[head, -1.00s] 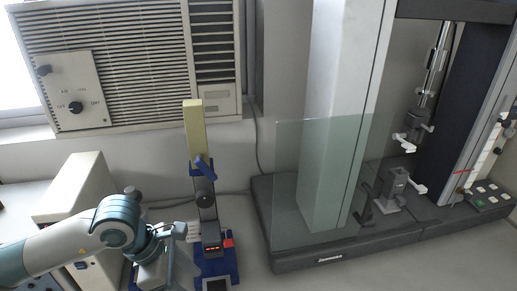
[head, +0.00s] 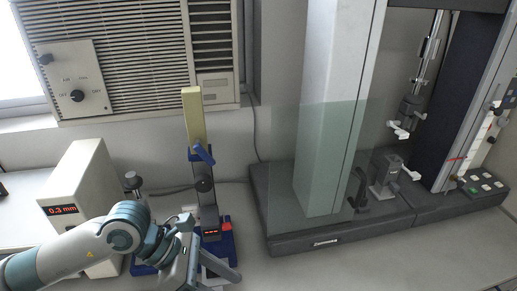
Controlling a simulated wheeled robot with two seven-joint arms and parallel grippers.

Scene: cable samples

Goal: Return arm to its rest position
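My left arm comes in from the lower left, and its gripper (head: 222,274) is at the bottom of the view, in front of the blue-based stand (head: 226,240). Its fingers point right and toward the bottom edge. The bottom of the picture cuts off part of the gripper, so I cannot tell how far apart the fingers are. No cable sample can be made out at it. My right gripper is not in view.
A beige box (head: 85,185) with a red "0.3 mm" display stands behind my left arm. A tall testing machine (head: 340,235) with a glass shield fills the right. A louvred unit (head: 130,60) is on the wall. The bench front between stand and machine is clear.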

